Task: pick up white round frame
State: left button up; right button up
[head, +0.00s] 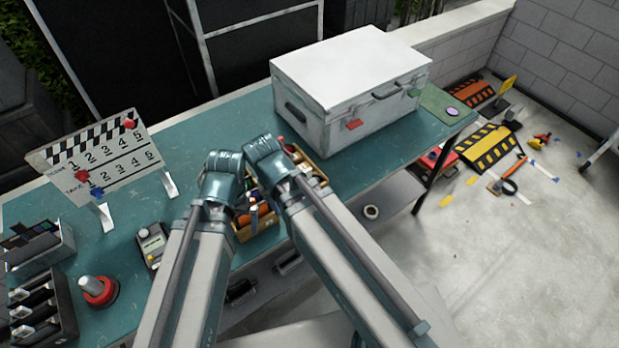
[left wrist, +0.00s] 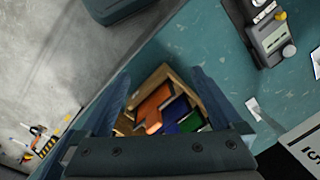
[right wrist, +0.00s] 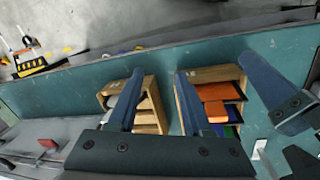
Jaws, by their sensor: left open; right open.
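A small round thing with a white rim and a purplish middle (head: 452,112) lies on a green mat at the table's far right end, in the head view; it looks like the white round frame. My left gripper (left wrist: 163,95) is open and empty above a wooden box of coloured pieces (left wrist: 139,127). My right gripper (right wrist: 158,95) is open and empty above the gap between two wooden boxes. In the head view both wrists are side by side at mid-table, left of the white case, far from the round thing. Their fingertips are hidden there.
A large white case (head: 345,90) stands between my arms and the round thing. A pale ring (head: 371,211) sits on the lower shelf.

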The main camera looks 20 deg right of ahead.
pick_arm(q)
notch_tip(320, 180, up, 9)
jog(key=p, duration=0.7)
pick_arm(e)
jog(key=w+d+r+m+t+h, duration=0.15)
jog(key=w+d+r+m, duration=0.25)
jog(key=w+r+m, duration=0.75)
jog(key=m+b, duration=0.3)
jog(key=b, duration=0.5)
send_near(307, 170)
jog(key=s+x, duration=0.1)
jog(key=x, duration=0.4)
pick_arm(q)
notch_tip(307, 170, down, 8)
jog(key=shift+f, duration=0.15)
pick_arm(e)
jog(key=shift+w+d+f+h, duration=0.1)
jog(key=shift+w+f+h, duration=0.1)
jog(key=shift+h, duration=0.25)
pick_arm(q)
jog(key=shift+a+f, duration=0.1)
